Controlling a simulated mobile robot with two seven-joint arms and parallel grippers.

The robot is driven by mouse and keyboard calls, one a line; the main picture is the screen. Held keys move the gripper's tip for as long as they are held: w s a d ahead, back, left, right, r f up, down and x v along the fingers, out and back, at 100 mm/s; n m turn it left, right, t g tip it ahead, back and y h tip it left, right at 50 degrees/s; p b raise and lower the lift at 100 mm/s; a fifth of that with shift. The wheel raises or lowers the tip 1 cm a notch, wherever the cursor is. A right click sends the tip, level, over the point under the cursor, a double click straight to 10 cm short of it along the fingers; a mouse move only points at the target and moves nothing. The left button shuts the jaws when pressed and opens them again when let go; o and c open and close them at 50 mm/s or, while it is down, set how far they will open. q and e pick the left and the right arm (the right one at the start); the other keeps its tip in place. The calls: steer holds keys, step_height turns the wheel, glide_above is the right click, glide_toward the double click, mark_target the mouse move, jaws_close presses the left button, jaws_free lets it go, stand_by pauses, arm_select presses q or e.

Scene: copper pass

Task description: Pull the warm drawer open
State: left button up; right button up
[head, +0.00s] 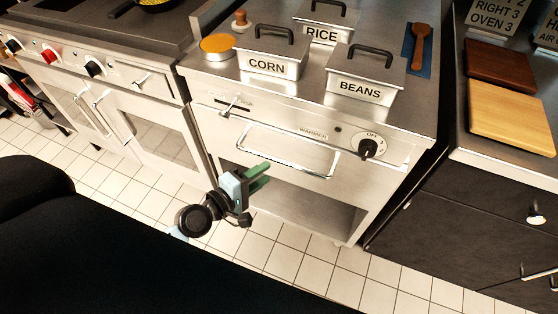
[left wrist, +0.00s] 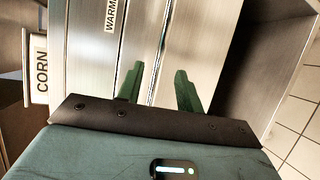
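The warm drawer (head: 290,146) is the steel front under the label "WARMER", and it looks shut. Its long bar handle (head: 300,169) runs across the front. My left gripper (head: 262,172) is just in front of the left part of the handle. In the left wrist view its two green fingers (left wrist: 160,88) are apart, with the shiny handle bar (left wrist: 158,62) lined up between them. I cannot tell whether the fingers touch the bar. The warm drawer's front (left wrist: 146,38) fills the middle of that view. My right gripper is not in view.
Corn (head: 268,67), rice (head: 322,34) and beans (head: 360,89) pans stand on top. A dial (head: 368,147) is right of the drawer label. An open shelf (head: 320,205) lies below. An oven (head: 140,115) is left, a dark cabinet (head: 460,225) right. Tiled floor is clear in front.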

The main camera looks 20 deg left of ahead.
mark_target(279, 163)
arm_select(q)
steer(key=shift+x, duration=3.8)
jaws_close()
